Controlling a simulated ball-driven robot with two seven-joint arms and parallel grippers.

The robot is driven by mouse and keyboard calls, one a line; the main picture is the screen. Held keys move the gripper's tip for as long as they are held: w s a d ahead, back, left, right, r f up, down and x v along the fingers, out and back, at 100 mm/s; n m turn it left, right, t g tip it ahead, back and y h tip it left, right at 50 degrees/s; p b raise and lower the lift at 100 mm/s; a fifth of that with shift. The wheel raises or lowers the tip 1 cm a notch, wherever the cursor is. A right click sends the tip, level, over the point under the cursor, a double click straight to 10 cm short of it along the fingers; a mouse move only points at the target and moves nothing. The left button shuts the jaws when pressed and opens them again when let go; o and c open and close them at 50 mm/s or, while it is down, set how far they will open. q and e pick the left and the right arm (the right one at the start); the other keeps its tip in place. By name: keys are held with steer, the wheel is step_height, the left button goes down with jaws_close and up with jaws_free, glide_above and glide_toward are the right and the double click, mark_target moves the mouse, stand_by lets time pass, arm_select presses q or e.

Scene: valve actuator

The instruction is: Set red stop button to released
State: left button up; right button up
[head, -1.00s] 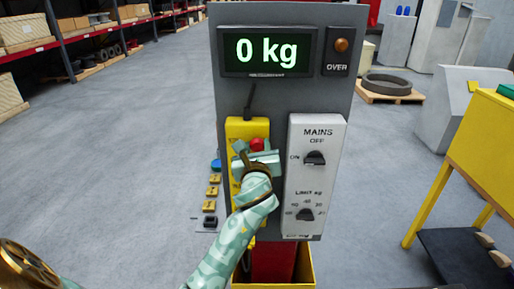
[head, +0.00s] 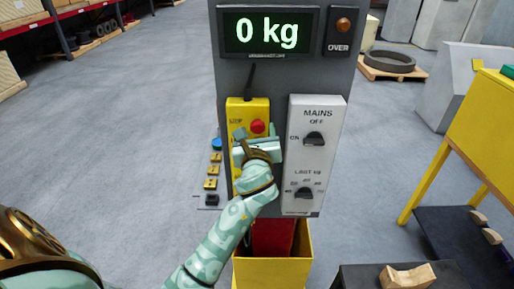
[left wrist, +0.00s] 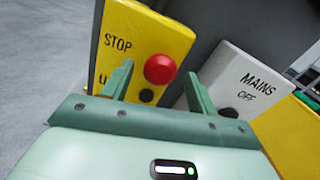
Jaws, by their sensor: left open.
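The red stop button (head: 258,126) is on the upper part of a yellow control box (head: 234,107) fixed to the grey panel. In the left wrist view the round red button (left wrist: 160,69) sits beside the word STOP on the yellow box (left wrist: 170,33). My left gripper (head: 258,140) is just below the button in the head view. In the left wrist view its two fingers (left wrist: 157,85) are open, one on each side of the button's line, with nothing between them in contact. The gripper hides the lower part of the yellow box. My right gripper is not in view.
A white MAINS box (head: 320,155) with two black knobs is right of the yellow box. A lit display (head: 267,31) reads 0 kg above. A yellow bin (head: 272,272) stands below. A yellow table (head: 485,135) is at the right.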

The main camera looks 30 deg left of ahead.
arm_select(q)
steer(key=p+v, duration=0.2)
steer(key=v, duration=1.3)
steer(key=shift+s+d, duration=0.25)
steer(key=shift+s, duration=0.05)
